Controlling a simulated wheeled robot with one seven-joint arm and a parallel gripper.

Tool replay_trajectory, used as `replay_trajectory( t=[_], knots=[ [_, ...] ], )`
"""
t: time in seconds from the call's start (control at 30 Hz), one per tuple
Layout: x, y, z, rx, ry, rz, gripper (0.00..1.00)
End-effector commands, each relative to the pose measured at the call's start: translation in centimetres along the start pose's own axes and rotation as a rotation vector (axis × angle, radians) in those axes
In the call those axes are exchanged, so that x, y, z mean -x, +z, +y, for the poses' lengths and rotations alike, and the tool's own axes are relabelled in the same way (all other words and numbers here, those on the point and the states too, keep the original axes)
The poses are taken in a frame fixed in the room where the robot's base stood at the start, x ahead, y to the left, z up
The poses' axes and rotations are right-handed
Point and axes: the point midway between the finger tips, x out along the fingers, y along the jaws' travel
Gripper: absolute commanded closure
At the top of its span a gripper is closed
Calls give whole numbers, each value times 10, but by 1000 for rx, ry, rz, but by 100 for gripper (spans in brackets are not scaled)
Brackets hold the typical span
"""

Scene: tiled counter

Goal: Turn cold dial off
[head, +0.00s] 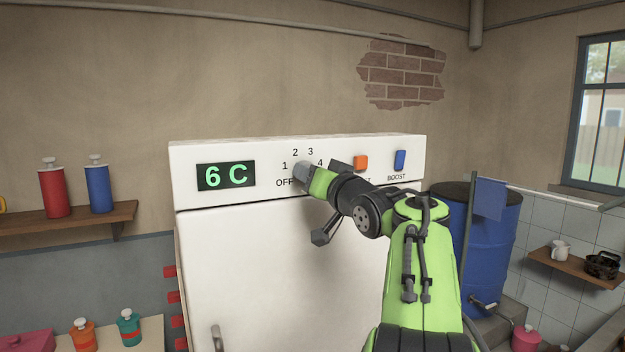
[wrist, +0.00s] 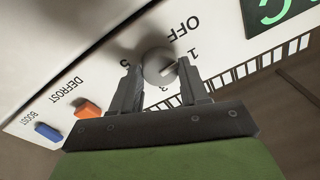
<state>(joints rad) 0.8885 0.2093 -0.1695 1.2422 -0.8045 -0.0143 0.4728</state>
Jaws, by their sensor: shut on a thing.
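The cold dial (wrist: 158,66) is a round grey knob on the white fridge's top panel (head: 270,155), with OFF and numbers around it. My gripper (wrist: 160,64) is shut on the dial, one finger on each side. In the head view my gripper (head: 302,172) covers the dial; OFF, 1, 2, 3 and 4 show around it. In the wrist view the right finger hides the 2.
A green 6 C display (head: 226,175) is left of the dial. An orange defrost switch (head: 361,163) and a blue boost switch (head: 400,160) are to its right. A bottle shelf (head: 70,217) is at left, and a blue barrel (head: 485,250) stands right.

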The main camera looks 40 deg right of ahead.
Motion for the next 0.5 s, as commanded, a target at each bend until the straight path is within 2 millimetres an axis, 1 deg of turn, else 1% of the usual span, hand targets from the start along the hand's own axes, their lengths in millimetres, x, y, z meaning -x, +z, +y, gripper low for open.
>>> replay_trajectory(
  t=[0.2, 0.5],
  knots=[
    [0, 0, 1, 180, -10, -11, 86],
    [0, -1, 0, 353, -19, -22, 86]
  ],
)
